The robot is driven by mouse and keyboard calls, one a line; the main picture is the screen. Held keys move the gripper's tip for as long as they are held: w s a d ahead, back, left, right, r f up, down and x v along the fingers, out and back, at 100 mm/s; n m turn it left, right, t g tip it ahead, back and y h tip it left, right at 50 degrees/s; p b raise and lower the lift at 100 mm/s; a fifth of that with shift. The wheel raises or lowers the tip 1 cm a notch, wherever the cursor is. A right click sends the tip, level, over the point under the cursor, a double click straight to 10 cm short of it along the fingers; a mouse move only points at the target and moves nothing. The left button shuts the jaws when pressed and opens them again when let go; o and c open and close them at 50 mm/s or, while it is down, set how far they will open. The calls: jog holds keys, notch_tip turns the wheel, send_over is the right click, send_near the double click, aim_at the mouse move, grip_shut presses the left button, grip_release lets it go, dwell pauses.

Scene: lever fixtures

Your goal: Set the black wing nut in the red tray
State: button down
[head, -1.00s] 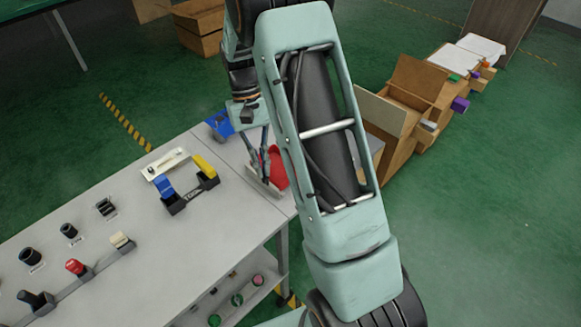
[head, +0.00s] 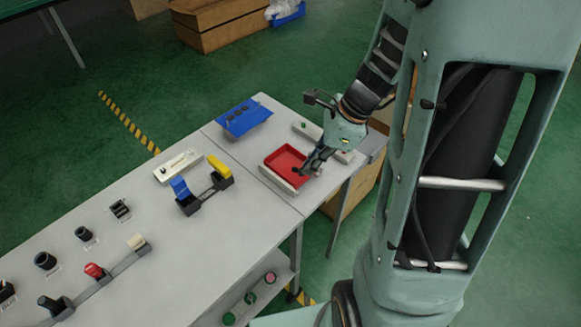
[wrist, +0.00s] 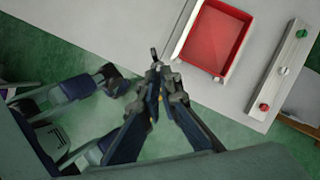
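The red tray (head: 284,160) lies on the far part of the grey table and looks empty; it also shows in the wrist view (wrist: 213,38). My gripper (head: 302,170) is above the tray's near right edge in the head view. In the wrist view my gripper (wrist: 160,70) has its fingertips close together, just off the tray's corner. A small dark piece, seemingly the black wing nut (wrist: 153,54), sticks out between the fingertips. Its shape is too small to make out fully.
A blue tray (head: 243,117) with small dark pieces lies left of the red tray. A pale bar with coloured knobs (wrist: 283,68) lies to its right. Blue and yellow levers (head: 205,185) stand nearer on the table.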

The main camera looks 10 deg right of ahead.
jog(key=w+f+m, duration=0.1)
jog(key=w+m, duration=0.1)
jog(key=w+f+m+t+h, duration=0.1)
jog(key=w+m, duration=0.1)
jog(key=m, duration=0.1)
jog(key=w+f+m+t+h+b, duration=0.1)
jog(key=w+m, duration=0.1)
jog(key=m, duration=0.1)
jog(key=shift+w+f, duration=0.1)
jog(key=shift+f, duration=0.15)
jog(key=b, duration=0.2)
send_near(295, 164)
jog(key=a+f, duration=0.1)
jog(key=a, duration=0.1)
jog(key=shift+s+a+f, duration=0.25)
jog(key=shift+s+f, duration=0.15)
jog(key=shift+w+a+f, duration=0.1)
jog(key=shift+w+f, duration=0.25)
jog(key=shift+f, duration=0.05)
notch_tip(295, 164, down, 3)
jog(key=shift+f+b, duration=0.1)
jog(key=shift+b, duration=0.45)
